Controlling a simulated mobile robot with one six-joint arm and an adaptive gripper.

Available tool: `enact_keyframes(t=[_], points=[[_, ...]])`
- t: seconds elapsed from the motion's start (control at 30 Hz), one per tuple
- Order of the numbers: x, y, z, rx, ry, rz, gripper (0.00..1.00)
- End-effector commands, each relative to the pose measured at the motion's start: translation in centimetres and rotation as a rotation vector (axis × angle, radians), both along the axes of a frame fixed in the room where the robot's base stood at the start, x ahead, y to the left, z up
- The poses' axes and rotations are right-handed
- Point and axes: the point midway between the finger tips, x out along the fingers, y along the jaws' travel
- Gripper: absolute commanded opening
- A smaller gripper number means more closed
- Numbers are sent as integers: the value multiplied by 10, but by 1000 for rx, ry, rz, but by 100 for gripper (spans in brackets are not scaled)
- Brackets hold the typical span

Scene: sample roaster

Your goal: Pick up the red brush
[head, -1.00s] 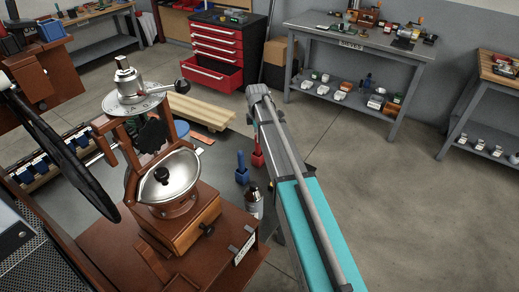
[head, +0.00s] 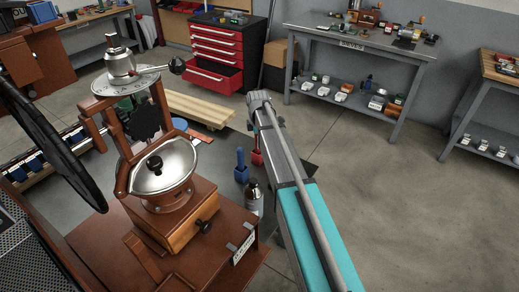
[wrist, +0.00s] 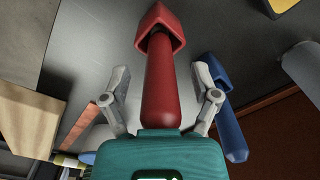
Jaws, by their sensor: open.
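The red brush (wrist: 160,90) lies in the middle of the wrist view, with its wedge-shaped head at the top and its handle running down toward my gripper. My gripper (wrist: 160,84) is open, with one finger on each side of the handle; gaps show between fingers and handle. In the head view the red brush (head: 257,157) shows as a small red shape beside my arm, partly hidden by it. My gripper (head: 254,132) is mostly hidden there by my arm.
A blue brush (wrist: 226,105) is close to my right finger in the wrist view; it also shows in the head view (head: 241,166). A bottle (head: 254,198) stands near them. The brown roaster (head: 165,170) fills the left. Open floor lies right.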

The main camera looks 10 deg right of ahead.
Motion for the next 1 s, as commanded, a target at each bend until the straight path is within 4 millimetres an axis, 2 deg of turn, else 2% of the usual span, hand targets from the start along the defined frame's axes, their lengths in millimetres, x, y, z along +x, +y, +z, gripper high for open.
enact_keyframes(t=[0.67, 0.77, 1.0], points=[[0, 1, -3, 0, 0, 1, 78], [0, 1, -3, 0, 0, 1, 64], [0, 1, -3, 0, 0, 1, 19]])
